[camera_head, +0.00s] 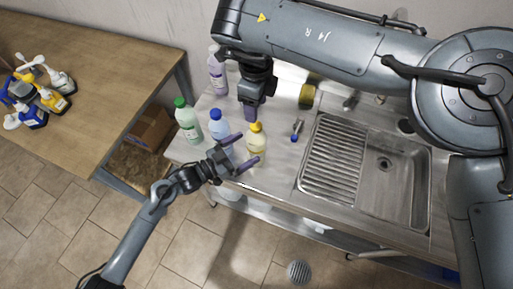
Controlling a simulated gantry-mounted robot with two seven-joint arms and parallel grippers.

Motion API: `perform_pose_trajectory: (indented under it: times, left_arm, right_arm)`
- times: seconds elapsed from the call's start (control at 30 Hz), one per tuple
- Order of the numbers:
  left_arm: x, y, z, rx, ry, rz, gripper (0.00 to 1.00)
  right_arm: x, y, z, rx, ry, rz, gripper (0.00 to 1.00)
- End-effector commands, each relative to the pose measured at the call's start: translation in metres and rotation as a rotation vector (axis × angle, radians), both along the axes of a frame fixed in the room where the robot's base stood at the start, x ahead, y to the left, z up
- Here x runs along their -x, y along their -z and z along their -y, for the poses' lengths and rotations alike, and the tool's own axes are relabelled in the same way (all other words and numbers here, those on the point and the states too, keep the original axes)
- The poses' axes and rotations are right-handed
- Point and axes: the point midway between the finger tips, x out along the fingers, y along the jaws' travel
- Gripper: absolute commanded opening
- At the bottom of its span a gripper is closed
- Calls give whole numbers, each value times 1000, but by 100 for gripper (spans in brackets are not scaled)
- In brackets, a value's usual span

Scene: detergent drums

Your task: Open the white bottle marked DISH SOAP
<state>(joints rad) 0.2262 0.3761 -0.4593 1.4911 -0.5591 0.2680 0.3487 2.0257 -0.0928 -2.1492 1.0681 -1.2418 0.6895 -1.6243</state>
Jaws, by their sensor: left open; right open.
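No label is readable at this size, so I cannot tell which bottle is marked DISH SOAP. A pale bottle with a green cap (188,121), a pale bluish bottle with a blue cap (217,127) and a pale yellow bottle with a yellow cap (256,139) stand on the steel counter (275,170). My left gripper (247,147) is open at the counter's front edge, its fingers spread before the blue-capped and yellow-capped bottles; contact cannot be judged. My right gripper (251,114) points down behind them, its fingers seen edge-on, with nothing visible in it.
A pale lilac bottle (217,76) stands at the back left. A yellow and dark container (307,96) and a small blue-tipped item (295,137) are right of the bottles. The ribbed drainer and sink (385,190) lie further right. A wooden table (110,60) holds several spray bottles.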

Motion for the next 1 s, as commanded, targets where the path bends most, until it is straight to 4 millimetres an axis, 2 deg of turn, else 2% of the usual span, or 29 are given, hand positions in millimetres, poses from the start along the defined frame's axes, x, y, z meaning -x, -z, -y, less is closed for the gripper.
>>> perform_pose_trajectory:
  times: [0.2, 0.4, 0.87, 0.9, 1.0]
  left_arm:
    - [-19, -1, 29, 1, -1, 1, 99]
    - [-30, -1, 47, -1, -1, 1, 99]
    - [-35, 0, 55, -2, -1, 1, 99]
    - [-35, 0, 55, -2, -1, 1, 97]
    - [-35, 0, 55, -2, -1, 1, 82]
  right_arm:
    - [0, 0, 0, 0, 0, 0, 57]
    - [0, 0, 0, 0, 0, 0, 57]
    - [0, 0, 0, 0, 0, 0, 57]
    - [0, 0, 0, 0, 0, 0, 57]
    - [0, 0, 0, 0, 0, 0, 57]
